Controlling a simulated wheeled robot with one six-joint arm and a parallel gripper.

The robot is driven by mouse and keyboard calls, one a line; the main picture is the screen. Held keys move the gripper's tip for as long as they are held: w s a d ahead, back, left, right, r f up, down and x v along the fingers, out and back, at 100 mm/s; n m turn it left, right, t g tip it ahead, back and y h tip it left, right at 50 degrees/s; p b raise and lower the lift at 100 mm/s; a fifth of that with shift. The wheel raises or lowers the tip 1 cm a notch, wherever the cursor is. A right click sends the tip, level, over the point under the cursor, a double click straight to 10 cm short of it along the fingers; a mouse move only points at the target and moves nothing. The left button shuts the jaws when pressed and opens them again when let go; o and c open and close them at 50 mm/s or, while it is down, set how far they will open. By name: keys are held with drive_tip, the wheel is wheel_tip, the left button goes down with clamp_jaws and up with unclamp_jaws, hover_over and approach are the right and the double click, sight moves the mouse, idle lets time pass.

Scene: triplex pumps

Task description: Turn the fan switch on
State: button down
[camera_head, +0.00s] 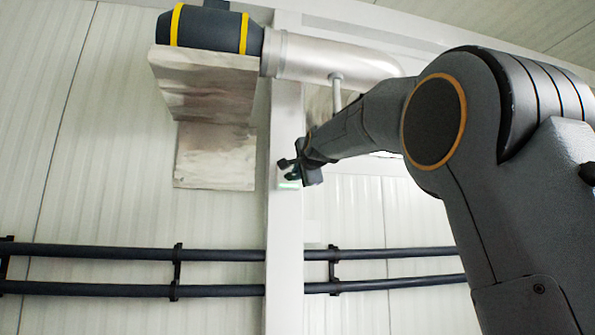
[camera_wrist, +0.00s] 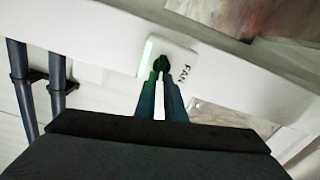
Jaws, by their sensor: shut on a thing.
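The fan switch (camera_wrist: 178,49) is a small white plate with the word FAN and a green strip at its left side, mounted on a white post in the wrist view. My gripper (camera_wrist: 161,68) is at the switch, its two fingertips shut on a small dark knob in the middle of the plate. The fingers hide most of the knob, and I cannot tell its angle. In the head view my gripper (camera_head: 290,172) is against the post, and a sliver of the fan switch (camera_head: 289,186) shows below it.
A dark duct fan (camera_head: 210,30) with yellow bands sits on a bracket at the upper left, joined to a silver duct (camera_head: 325,58). The white post (camera_head: 284,230) runs downward. Two dark pipes (camera_head: 100,252) cross the wall below the switch.

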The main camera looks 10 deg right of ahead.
drive_tip(key=shift+f+m+p, duration=0.15)
drive_tip(key=shift+m+p, duration=0.25)
drive_tip(key=shift+m, duration=0.7)
drive_tip(key=c, duration=1.8)
unclamp_jaws()
drive_tip(key=shift+c, duration=0.2)
drive_tip(key=shift+s, duration=0.1)
drive_tip(key=s+b, duration=0.4)
drive_tip(key=s, duration=0.3)
drive_tip(key=shift+s, duration=0.35)
